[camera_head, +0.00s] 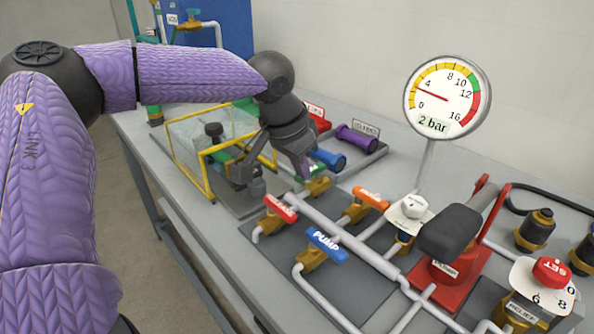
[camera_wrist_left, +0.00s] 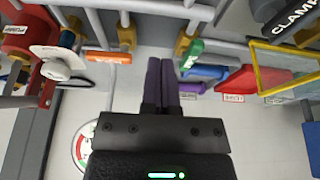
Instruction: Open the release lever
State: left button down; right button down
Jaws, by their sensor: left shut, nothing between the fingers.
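I cannot tell for certain which part is the release lever, as no readable label names it. My left gripper (camera_head: 306,172) points down beside the green-handled valve, left of and apart from that handle. In the left wrist view its purple fingers (camera_wrist_left: 161,82) are together and empty, near the green valve handle (camera_wrist_left: 192,54). My right gripper is not in view.
A yellow guard frame (camera_head: 183,172) stands left of my gripper. A gauge (camera_head: 447,97) reads about 2 bar. Blue (camera_head: 328,160) and purple (camera_head: 357,138) handles lie behind. A red knob (camera_head: 552,271) is at right.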

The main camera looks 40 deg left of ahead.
aim_at(280, 212)
pick_arm(q)
jog(key=b+x, duration=0.2)
jog(key=x, duration=0.4)
jog(key=shift+f+b, duration=0.3)
jog(key=s, duration=0.3)
jog(key=shift+s+a+r+p, duration=0.2)
jog(key=shift+r+p, duration=0.15)
jog(key=shift+s+f, duration=0.1)
jog(key=shift+s, duration=0.15)
